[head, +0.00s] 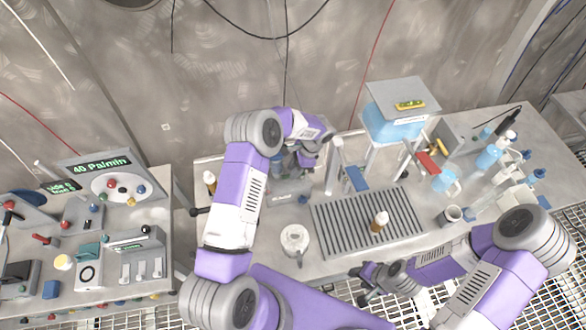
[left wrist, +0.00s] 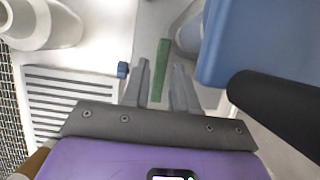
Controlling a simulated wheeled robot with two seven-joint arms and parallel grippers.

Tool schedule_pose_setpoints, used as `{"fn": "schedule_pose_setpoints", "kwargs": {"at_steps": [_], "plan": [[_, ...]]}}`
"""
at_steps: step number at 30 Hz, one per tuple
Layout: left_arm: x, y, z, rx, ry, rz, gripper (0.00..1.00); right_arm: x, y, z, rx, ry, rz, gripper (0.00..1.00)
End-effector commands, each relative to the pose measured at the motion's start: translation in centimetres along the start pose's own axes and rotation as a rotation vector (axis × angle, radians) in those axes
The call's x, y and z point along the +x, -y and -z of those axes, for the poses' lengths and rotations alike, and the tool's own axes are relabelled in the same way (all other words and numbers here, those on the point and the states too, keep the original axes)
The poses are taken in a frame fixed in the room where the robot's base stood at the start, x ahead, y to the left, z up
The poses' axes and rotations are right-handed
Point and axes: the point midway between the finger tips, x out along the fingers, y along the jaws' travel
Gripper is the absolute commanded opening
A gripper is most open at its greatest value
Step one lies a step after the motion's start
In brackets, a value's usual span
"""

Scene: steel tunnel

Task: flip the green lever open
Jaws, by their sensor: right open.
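The green lever (left wrist: 160,70) shows in the left wrist view as a narrow upright green bar. My left gripper (left wrist: 160,72) is open, with one finger on each side of the bar and a visible gap to each finger. I cannot tell how deep the bar sits between them. In the head view my left gripper (head: 308,156) is over the back of the middle bench, and my arm and hand hide the lever there. My right gripper (head: 364,284) is open and empty near the bench's front edge, away from the lever.
In the left wrist view a blue block (left wrist: 240,40) and a black cylinder (left wrist: 270,110) are close on the right. A slotted drain tray (head: 335,228) bears a small bottle (head: 380,221). A white round vessel (head: 295,240) stands left of the tray. A control panel (head: 105,180) stands left.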

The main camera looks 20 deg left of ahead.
Motion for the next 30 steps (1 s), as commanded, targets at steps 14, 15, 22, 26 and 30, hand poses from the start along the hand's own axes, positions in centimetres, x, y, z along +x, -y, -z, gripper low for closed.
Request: {"fn": "schedule_pose_setpoints", "kwargs": {"at_steps": [14,15,22,26,30], "plan": [[2.1,0.0,0.0,-0.001,0.0,0.0,0.28,-0.3,0.1,0.0,0.0,-0.001,0.0,0.48],[2.1,0.0,0.0,-0.001,0.0,0.0,0.25,-0.3,0.1,0.0,0.0,-0.001,0.0,0.48],[2.1,0.0,0.0,-0.001,0.0,0.001,0.0,-0.3,0.1,0.1,0.0,-0.001,0.0,0.48],[2.0,0.0,0.0,-0.001,-0.001,0.001,0.0,-0.3,0.1,0.1,0.0,-0.001,0.0,0.48],[2.0,0.0,0.0,-0.003,-0.001,0.0,0.0,-0.3,0.1,0.1,0.0,-0.001,0.0,0.48]]}}
